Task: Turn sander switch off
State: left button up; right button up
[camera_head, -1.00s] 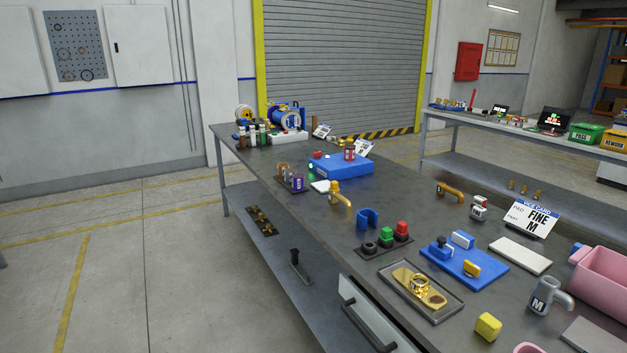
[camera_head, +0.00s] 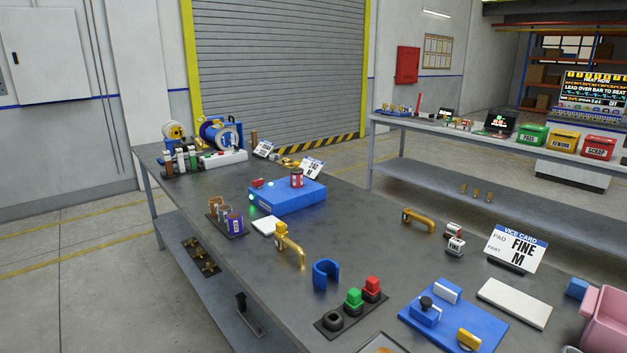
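A blue machine with round wheels (camera_head: 220,135) stands at the far left end of the workbench (camera_head: 215,308), with a white block (camera_head: 223,158) in front of it. Nearer, a flat blue box (camera_head: 288,196) carries a small red part (camera_head: 257,184) and a red-and-white can (camera_head: 296,179) on top. A green light (camera_head: 251,198) glows at its left side. I cannot tell for certain which of these is the sander, or how its switch is set.
A vice card (camera_head: 514,248) stands at right. Floor left of the bench is clear.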

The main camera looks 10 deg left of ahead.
aim_at(257, 183)
jog(key=i+j+z, duration=0.1)
jog(key=j+z, duration=0.15)
jog(key=z, duration=0.15)
jog(key=i+j+z, duration=0.1)
jog(key=j+z, duration=0.4)
jog(key=z, duration=0.25)
jog(key=i, duration=0.05)
